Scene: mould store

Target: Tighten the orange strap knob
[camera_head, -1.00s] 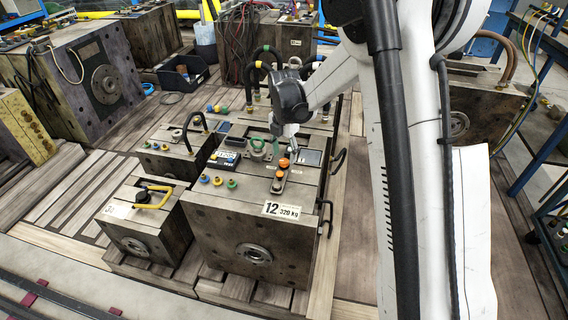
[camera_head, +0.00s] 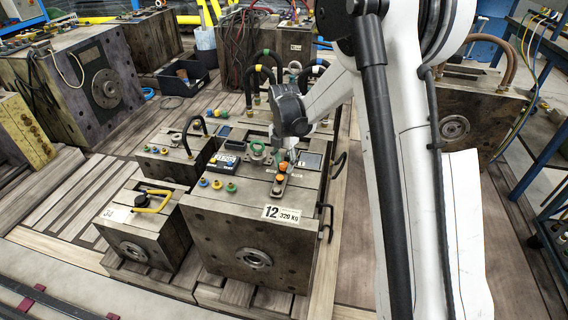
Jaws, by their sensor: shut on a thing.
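The orange strap knob (camera_head: 282,166) stands on a dark strap plate (camera_head: 279,186) on top of the steel mould block marked 12, 320 kg (camera_head: 240,222). My gripper (camera_head: 287,158) reaches down from the upper right, with its fingertips at the knob. It is shut on the orange knob, whose lower front still shows. The fingers are small here and partly hidden by my dark wrist, so their exact grip on the knob is hard to see.
Coloured plugs (camera_head: 217,184) sit at the block's front left. Black hoses (camera_head: 268,62) rise behind. A smaller mould with a yellow handle (camera_head: 153,203) stands at left.

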